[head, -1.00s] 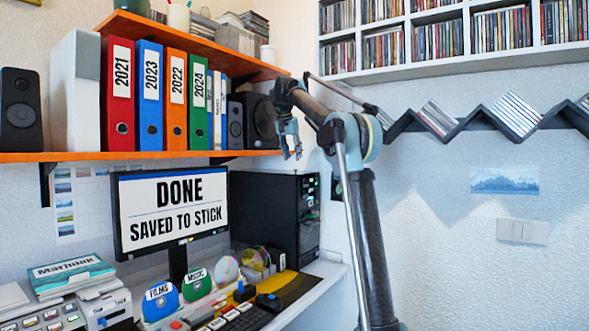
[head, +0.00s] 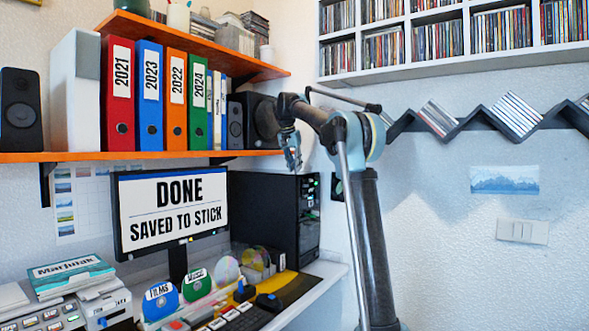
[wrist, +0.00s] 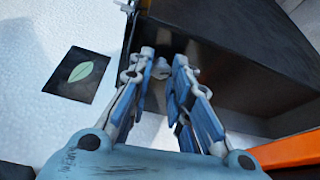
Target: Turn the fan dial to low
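The black computer tower (head: 268,210) stands on the desk right of the monitor, with small green lights on its front panel (head: 309,215). I cannot make out the fan dial or its setting in the head view. My gripper (head: 292,163) hangs near the tower's upper front edge, pointing down. In the wrist view my gripper (wrist: 164,60) has its fingertips drawn fairly close, with a gap between them. A small pale rounded thing (wrist: 161,70) shows in that gap; I cannot tell what it is. The dark tower (wrist: 230,55) fills the upper right there.
The orange shelf (head: 60,157) with binders and speakers lies left of my gripper; its edge (wrist: 290,150) is close in the wrist view. A dark leaf card (wrist: 80,74) is on the white wall. The monitor (head: 172,209) stands left of the tower.

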